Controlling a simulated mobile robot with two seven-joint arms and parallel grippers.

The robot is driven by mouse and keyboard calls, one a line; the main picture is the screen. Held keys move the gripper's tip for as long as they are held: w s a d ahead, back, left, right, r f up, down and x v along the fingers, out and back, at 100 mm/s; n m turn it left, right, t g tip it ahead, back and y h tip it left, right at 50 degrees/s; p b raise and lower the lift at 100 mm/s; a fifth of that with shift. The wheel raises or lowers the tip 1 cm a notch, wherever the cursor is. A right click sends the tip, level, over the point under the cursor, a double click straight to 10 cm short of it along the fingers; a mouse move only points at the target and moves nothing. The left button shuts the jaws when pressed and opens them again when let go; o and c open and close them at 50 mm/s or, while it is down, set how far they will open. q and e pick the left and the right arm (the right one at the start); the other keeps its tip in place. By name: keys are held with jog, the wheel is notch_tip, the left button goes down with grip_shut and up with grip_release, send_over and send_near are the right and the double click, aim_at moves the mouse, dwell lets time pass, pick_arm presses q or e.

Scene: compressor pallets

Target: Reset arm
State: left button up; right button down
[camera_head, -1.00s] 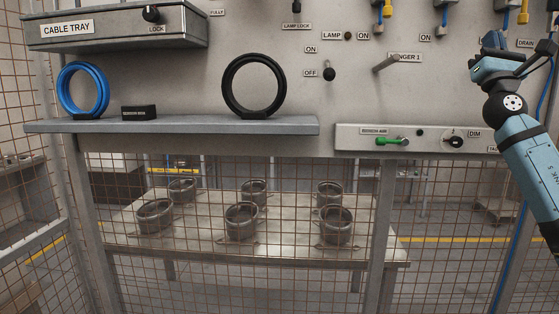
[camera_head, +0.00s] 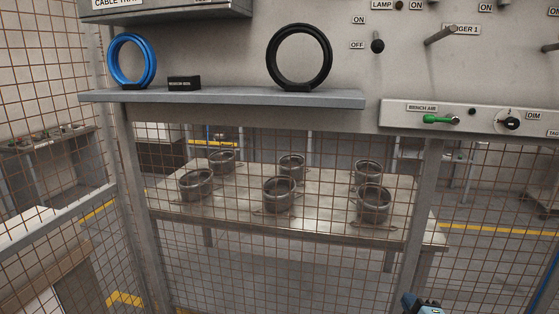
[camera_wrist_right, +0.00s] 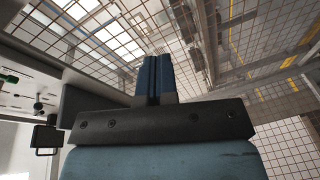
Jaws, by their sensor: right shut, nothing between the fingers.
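My right gripper (camera_head: 420,304) just shows at the bottom edge of the head view, right of the middle, mostly cut off. In the right wrist view its two blue fingers (camera_wrist_right: 155,75) are shut against each other with nothing between them. Nothing touches the fingertips there. My left gripper is in neither view.
A grey shelf (camera_head: 230,98) holds a blue ring (camera_head: 116,58), a small black block (camera_head: 184,83) and a black ring (camera_head: 271,58). A panel with a green lever (camera_head: 440,119) is at right. Behind wire mesh, a table (camera_head: 225,214) bears several metal cups (camera_head: 279,194).

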jog(key=s+a+f+m+g+y, duration=0.15)
jog(key=s+a+f+m, duration=0.35)
jog(key=s, duration=0.5)
jog(key=s+a+f+m+g, duration=0.3)
jog(key=s+f, duration=0.5)
jog(key=s, duration=0.1)
jog(key=s+a+f+m+g+y, duration=0.15)
jog(key=s+a+f+m, duration=0.35)
jog(key=s, duration=0.5)
notch_tip(320, 180, up, 10)
jog(key=d+n+p, duration=0.1)
jog(key=p, duration=1.1)
jog(key=shift+s+d+r+p, duration=0.15)
jog(key=shift+d+r+p, duration=0.05)
jog(key=shift+p, duration=0.1)
jog(key=shift+d, duration=0.1)
